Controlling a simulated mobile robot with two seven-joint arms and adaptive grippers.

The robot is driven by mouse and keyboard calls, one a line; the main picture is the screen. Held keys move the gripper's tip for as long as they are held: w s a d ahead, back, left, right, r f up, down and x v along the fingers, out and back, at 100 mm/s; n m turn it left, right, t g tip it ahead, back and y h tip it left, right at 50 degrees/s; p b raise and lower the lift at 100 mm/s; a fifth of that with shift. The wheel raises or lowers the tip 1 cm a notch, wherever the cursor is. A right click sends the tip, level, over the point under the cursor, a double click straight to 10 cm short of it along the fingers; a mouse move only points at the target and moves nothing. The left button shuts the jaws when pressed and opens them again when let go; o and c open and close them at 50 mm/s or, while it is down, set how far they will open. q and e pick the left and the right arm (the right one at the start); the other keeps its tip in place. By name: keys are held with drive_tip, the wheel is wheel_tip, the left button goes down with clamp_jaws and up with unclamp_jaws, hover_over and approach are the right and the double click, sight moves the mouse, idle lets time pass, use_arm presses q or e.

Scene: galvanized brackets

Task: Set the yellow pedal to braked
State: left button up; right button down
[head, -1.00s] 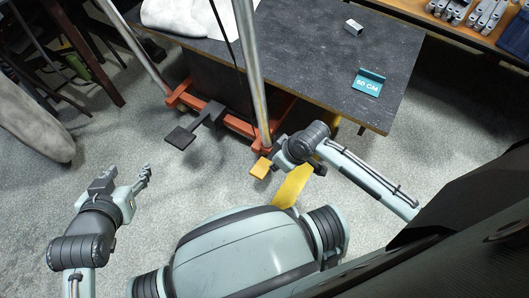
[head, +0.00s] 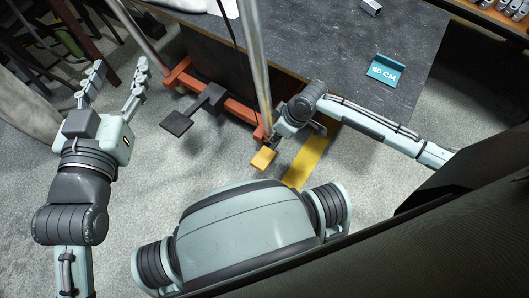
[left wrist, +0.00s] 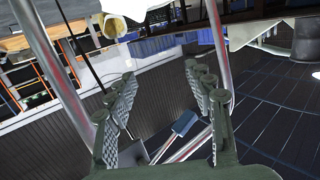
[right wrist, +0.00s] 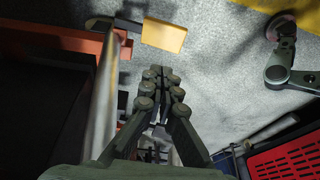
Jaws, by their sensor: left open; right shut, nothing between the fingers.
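The yellow pedal (head: 263,158) is at the end of a short arm low on the orange frame, near the foot of a metal post. It also shows in the right wrist view (right wrist: 163,35), just beyond my right gripper's fingertips and apart from them. My right gripper (right wrist: 160,73) is shut and empty; in the head view its fingers are mostly hidden below the wrist. My left gripper (head: 113,80) is raised at the left, open and empty, well away from the pedal. Its spread fingers show in the left wrist view (left wrist: 160,82).
A black pedal (head: 176,123) sits on the same orange frame (head: 227,102), left of the yellow one. The dark tabletop (head: 320,50) bears a teal "60 CM" sign (head: 384,70) and a small metal piece (head: 371,7). A yellow floor stripe (head: 308,158) lies near my right gripper.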

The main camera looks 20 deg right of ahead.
drive_tip(key=b, duration=0.2)
approach(262, 157)
drive_tip(key=shift+w+a, duration=0.25)
drive_tip(key=shift+w, duration=0.35)
drive_tip(key=x, duration=0.1)
drive_tip(key=b+x, duration=0.1)
drive_tip(key=x, duration=0.1)
drive_tip(key=s+b+x, duration=0.1)
drive_tip(key=x, duration=0.1)
drive_tip(key=shift+w+f, duration=0.15)
drive_tip(key=shift+f, duration=0.1)
use_arm(q)
drive_tip(key=s+d+r+t+h, duration=0.1)
drive_tip(key=s+r+t+h, duration=0.2)
drive_tip(key=r+t, duration=0.6)
drive_tip(key=shift+s+d+r+h, duration=0.25)
drive_tip(key=shift+s+r, duration=0.45)
drive_tip(key=shift+r, duration=2.05)
use_arm(e)
drive_tip(key=shift+f, duration=0.45)
use_arm(q)
drive_tip(key=shift+a, duration=0.1)
use_arm(e)
drive_tip(key=shift+d, duration=0.1)
